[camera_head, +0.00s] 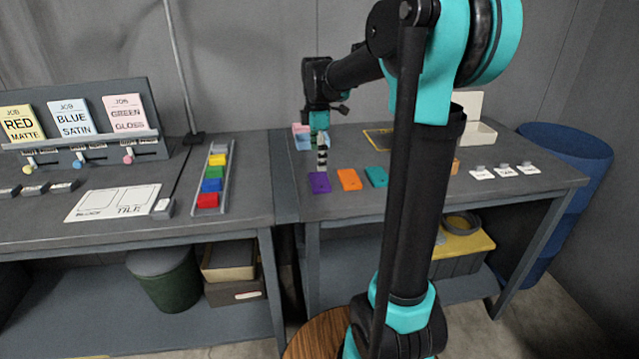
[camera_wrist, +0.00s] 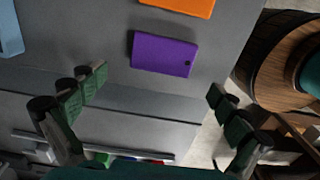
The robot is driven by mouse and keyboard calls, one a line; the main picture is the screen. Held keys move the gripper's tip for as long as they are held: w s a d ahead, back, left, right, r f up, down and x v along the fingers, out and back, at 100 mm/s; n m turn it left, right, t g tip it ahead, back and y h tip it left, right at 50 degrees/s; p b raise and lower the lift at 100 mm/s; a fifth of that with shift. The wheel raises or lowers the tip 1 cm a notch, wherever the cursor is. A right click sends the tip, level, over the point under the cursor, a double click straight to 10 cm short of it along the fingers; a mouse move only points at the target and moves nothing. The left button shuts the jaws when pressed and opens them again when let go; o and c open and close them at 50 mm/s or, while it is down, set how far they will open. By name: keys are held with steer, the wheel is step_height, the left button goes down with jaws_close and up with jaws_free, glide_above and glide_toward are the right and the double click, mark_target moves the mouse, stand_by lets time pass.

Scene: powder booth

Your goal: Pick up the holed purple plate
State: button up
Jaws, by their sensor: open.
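The holed purple plate (camera_head: 320,183) lies flat on the right-hand table near its front left corner. In the wrist view the purple plate (camera_wrist: 163,55) shows a small dark hole near one corner. My gripper (camera_head: 322,150) is above the table, over or just behind the plate; the exact height is hard to tell. In the wrist view my gripper (camera_wrist: 158,96) has its green-padded fingers spread wide, with nothing between them. The plate appears beyond the fingertips, apart from them.
An orange plate (camera_head: 349,180) and a teal plate (camera_head: 376,177) lie to the right of the purple one. Pink and blue blocks (camera_head: 301,137) stand behind my gripper. A rack of coloured blocks (camera_head: 212,180) is on the left table. A blue barrel (camera_head: 565,160) stands at right.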

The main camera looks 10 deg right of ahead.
mark_target(320, 180)
steer(key=shift+s+d+f, duration=0.1)
steer(key=shift+d+f, duration=0.05)
steer(key=shift+f, duration=1.45)
steer(key=shift+s+d+f, duration=0.1)
steer(key=shift+f, duration=1.5)
steer(key=shift+c, duration=0.5)
steer(key=c, duration=1.1)
steer(key=shift+o, duration=0.2)
steer(key=shift+r, duration=0.1)
step_height(320, 180, up, 20)
